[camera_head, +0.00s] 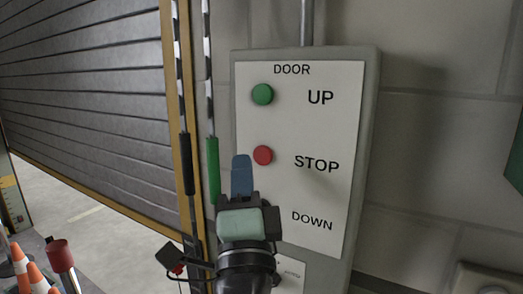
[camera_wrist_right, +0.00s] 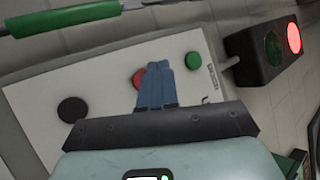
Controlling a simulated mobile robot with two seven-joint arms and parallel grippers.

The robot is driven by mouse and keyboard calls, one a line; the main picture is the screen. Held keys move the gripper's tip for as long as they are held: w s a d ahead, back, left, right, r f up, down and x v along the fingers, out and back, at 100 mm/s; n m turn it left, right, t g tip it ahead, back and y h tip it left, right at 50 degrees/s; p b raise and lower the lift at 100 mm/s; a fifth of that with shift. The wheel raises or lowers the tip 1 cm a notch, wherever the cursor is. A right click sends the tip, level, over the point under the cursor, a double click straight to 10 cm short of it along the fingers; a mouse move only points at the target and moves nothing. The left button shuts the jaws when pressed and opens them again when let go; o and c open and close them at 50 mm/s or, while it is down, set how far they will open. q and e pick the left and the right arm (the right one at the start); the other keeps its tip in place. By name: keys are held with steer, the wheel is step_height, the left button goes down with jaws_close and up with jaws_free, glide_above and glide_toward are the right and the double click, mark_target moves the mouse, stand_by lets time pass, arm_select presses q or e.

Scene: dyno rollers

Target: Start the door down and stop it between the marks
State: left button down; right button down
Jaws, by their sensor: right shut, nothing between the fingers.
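The door control panel (camera_head: 345,200) faces me, with a green UP button (camera_head: 262,94) and a red STOP button (camera_head: 263,155). The button beside the word DOWN is hidden behind my right gripper (camera_head: 241,162). That gripper is shut and empty, its blue fingertips just left of STOP. In the right wrist view the fingertips (camera_wrist_right: 158,68) overlap part of the red button (camera_wrist_right: 140,78); contact cannot be told. A black button (camera_wrist_right: 72,109) shows there uncovered. The grey slatted door (camera_head: 85,110) has a yellow lower edge, with floor visible below it. My left gripper is out of view.
Striped rods with a black grip (camera_head: 187,165) and a green grip (camera_head: 213,170) hang left of the panel. A signal box (camera_wrist_right: 262,50) has its red lamp (camera_wrist_right: 294,38) lit. Orange cones (camera_head: 37,278) and a red-topped post (camera_head: 60,253) stand lower left.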

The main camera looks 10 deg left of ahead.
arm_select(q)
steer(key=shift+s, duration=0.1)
arm_select(e)
steer(key=shift+w+d+f, duration=0.1)
steer(key=shift+w+d, duration=0.1)
steer(key=shift+w, duration=0.25)
steer(key=shift+w+d, duration=0.15)
steer(key=shift+w, duration=0.3)
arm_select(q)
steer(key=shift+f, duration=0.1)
arm_select(e)
steer(key=shift+w, duration=0.2)
stand_by(1.1)
steer(key=shift+w+d, duration=0.15)
steer(key=shift+w, duration=0.1)
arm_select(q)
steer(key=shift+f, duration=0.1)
arm_select(e)
steer(key=shift+w+d, duration=0.15)
steer(key=shift+w, duration=0.2)
stand_by(0.9)
arm_select(q)
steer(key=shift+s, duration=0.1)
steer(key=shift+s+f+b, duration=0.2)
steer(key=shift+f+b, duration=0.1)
steer(key=shift+b, duration=0.1)
arm_select(e)
steer(key=shift+s+a, duration=0.25)
steer(key=shift+s, duration=0.55)
